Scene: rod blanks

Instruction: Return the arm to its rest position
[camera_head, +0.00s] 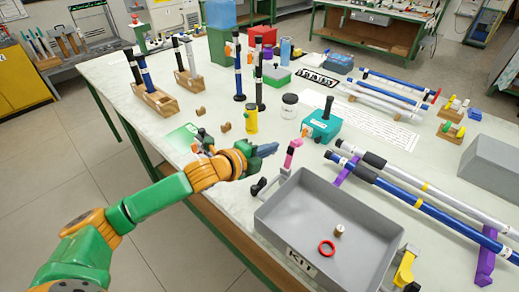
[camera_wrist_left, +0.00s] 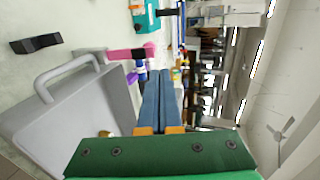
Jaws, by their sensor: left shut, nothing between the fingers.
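My left arm, green and orange, comes in from the lower left in the head view. The tray's rim and handle also show in the left wrist view (camera_wrist_left: 62,78). A red ring (camera_head: 327,248) and a small tan piece (camera_head: 339,230) lie in the tray. My right gripper is not in view.
Long blue and white rods (camera_head: 425,205) rest on purple supports right of the tray. A teal block (camera_head: 321,127), a yellow cylinder (camera_head: 251,118) and wooden rod holders (camera_head: 154,101) stand behind the gripper. Open floor (camera_head: 90,175) lies left of the table.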

